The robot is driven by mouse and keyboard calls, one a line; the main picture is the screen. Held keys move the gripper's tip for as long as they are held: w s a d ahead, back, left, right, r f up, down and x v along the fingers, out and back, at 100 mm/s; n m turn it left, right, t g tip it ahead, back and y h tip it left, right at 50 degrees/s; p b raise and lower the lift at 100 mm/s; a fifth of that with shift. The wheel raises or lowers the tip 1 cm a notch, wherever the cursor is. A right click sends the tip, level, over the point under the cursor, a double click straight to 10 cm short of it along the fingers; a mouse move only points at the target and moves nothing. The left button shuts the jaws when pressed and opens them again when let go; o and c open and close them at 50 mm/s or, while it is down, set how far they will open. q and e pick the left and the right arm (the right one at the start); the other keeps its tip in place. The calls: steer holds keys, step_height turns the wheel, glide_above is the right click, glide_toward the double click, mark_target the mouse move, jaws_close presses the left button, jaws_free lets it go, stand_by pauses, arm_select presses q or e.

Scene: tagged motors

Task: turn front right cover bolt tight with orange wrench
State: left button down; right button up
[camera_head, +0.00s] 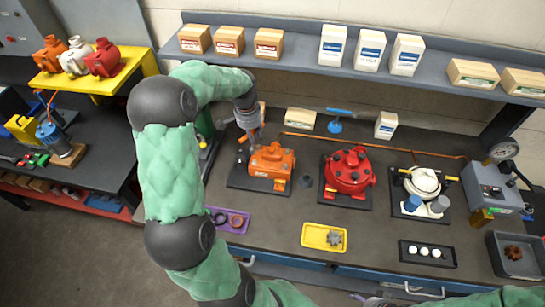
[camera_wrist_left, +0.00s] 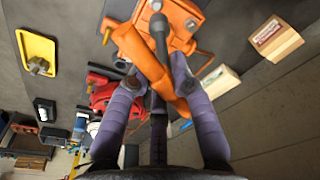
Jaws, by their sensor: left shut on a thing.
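The orange motor (camera_head: 271,161) stands on a dark base plate on the bench. It also shows at the top of the left wrist view (camera_wrist_left: 182,22). My left gripper (camera_head: 254,137) is over the motor's back left side. In the left wrist view its purple-grey fingers (camera_wrist_left: 155,82) are shut on the orange wrench (camera_wrist_left: 148,62), which slants across them and overlaps the motor. A dark rod with a round head crosses the wrench there. I cannot tell which bolt the wrench is at, or whether it touches one. My right gripper (camera_head: 385,300) is partly visible at the bottom edge; its jaws are unclear.
A red motor (camera_head: 348,171) and a white-topped unit (camera_head: 424,183) stand to the right. A purple tray (camera_head: 228,220), yellow tray (camera_head: 324,237) and black tray (camera_head: 428,254) lie along the front. A shelf with boxes (camera_head: 335,45) runs behind. Bare bench lies between the trays.

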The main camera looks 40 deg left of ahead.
stand_by(0.3)
arm_select(q)
steer(key=shift+w+d+r+m+p, duration=0.2)
steer(key=shift+m+p, duration=0.1)
steer(key=shift+p, duration=0.15)
steer(key=w+d+m+h+p, duration=0.1)
steer(key=w+d+m+p, duration=0.5)
steer(key=d+m+p, duration=0.55)
steer(key=shift+w+a+f+n+g+y+b, duration=0.15)
steer(key=shift+a+f+n+y+b, duration=0.4)
steer(key=shift+n+b, duration=3)
steer(key=shift+a+f+n+g+y+b, duration=0.2)
steer(key=shift+f+n+b, duration=1.2)
steer(key=shift+n, duration=3.7)
steer(key=shift+w+a+f+n+g+y+b, duration=0.15)
steer(key=shift+a+n+y+b, duration=0.25)
steer(key=shift+n+b, duration=3.4)
steer(key=shift+s+d+n+p, duration=0.1)
steer(key=shift+n+p, duration=0.4)
steer(key=shift+p, duration=0.05)
